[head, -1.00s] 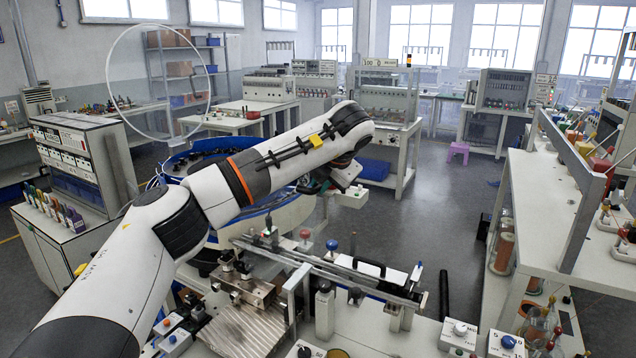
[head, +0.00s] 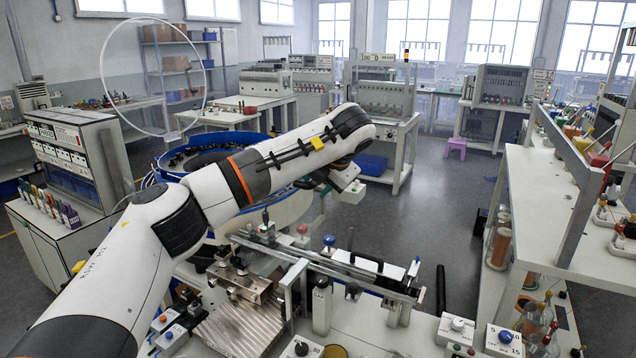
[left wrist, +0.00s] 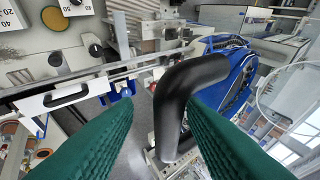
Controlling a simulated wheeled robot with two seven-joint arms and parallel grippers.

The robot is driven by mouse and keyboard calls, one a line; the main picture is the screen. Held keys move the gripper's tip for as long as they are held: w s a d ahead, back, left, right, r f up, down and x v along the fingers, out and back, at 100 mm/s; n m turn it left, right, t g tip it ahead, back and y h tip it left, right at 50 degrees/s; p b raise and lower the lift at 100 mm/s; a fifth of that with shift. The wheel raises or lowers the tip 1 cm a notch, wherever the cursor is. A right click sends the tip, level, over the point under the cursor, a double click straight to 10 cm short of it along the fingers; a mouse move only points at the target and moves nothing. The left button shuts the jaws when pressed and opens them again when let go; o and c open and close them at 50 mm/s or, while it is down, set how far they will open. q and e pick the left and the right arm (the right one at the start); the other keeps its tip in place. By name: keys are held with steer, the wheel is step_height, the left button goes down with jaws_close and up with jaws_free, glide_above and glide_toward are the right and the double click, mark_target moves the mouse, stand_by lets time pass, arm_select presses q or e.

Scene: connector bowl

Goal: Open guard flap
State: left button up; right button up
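My left gripper (left wrist: 160,110) shows two green fingers, apart, in the left wrist view. A black bent handle (left wrist: 172,115) stands between them, close to the right finger; a gap shows on the left finger's side. I cannot tell whether it touches a finger. In the head view the left gripper (head: 312,182) is beside the blue bowl (head: 225,142), its fingertips mostly hidden by the arm. A round clear cover (head: 103,75) with a thin white rim stands upright over the bowl. I cannot tell for sure which part is the guard flap. My right gripper is not in view.
A metal rail with a black handle (head: 357,262) runs across the bench in front of the bowl. Knob boxes (head: 457,328) stand along the bench's front. A white shelf bench (head: 545,200) stands at the right. The floor (head: 430,190) between is clear.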

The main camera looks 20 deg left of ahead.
arm_select(q)
steer(key=b+v, duration=0.3)
steer(key=v, duration=0.8)
steer(key=shift+r, duration=0.25)
steer(key=shift+s+d, duration=0.2)
